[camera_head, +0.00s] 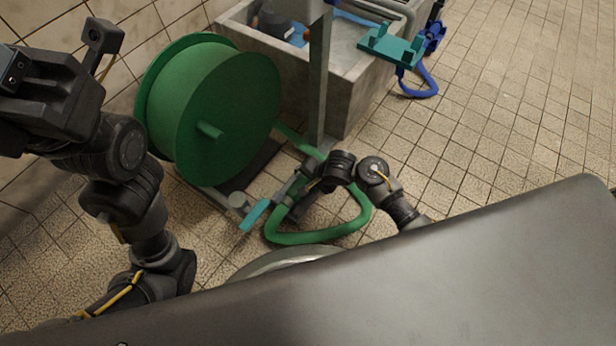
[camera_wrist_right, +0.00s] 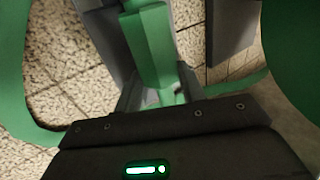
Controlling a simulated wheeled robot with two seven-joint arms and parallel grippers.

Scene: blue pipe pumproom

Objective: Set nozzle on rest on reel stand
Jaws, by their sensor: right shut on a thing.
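My right gripper (camera_head: 291,192) is low over the floor in front of the reel stand, shut on the nozzle. The nozzle's teal end (camera_head: 255,215) sticks out to the lower left in the head view. In the right wrist view a green part (camera_wrist_right: 150,50) shows between the grey fingers; the rest of the nozzle is mostly hidden. A teal bracket with upright prongs (camera_head: 392,46), which looks like the rest, is high at the upper right, apart from the gripper and empty. The green reel (camera_head: 215,110) stands at left. My left gripper (camera_head: 48,95) is at the upper left, its fingertips not clear.
Green hose (camera_head: 318,237) loops around under my right gripper. A grey post (camera_head: 319,85) stands beside the reel. A concrete basin (camera_head: 345,95) is behind it. Blue hose (camera_head: 420,90) hangs near the teal bracket. Tiled floor at right is clear.

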